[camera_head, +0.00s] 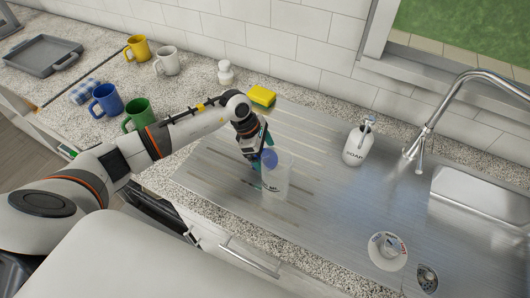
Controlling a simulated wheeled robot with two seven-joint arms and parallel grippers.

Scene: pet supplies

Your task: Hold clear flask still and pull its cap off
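The clear flask (276,182) stands on the steel drainboard near its front left. It is see-through with a small dark mark on its side. Its round blue cap (268,159) shows at the flask's top, and I cannot make out the joint between them. My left gripper (257,172) points down at the flask's left side, with teal fingers close beside the cap and body. I cannot tell whether the fingers touch the flask or how far apart they are. My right gripper is out of view.
A soap bottle (357,144) stands right of the flask, near the faucet (446,110). A white round container (387,250) is at the front right, beside the drain. A yellow sponge (262,96) lies behind my gripper. Several mugs, including a green mug (138,114), stand left. The drainboard's middle is clear.

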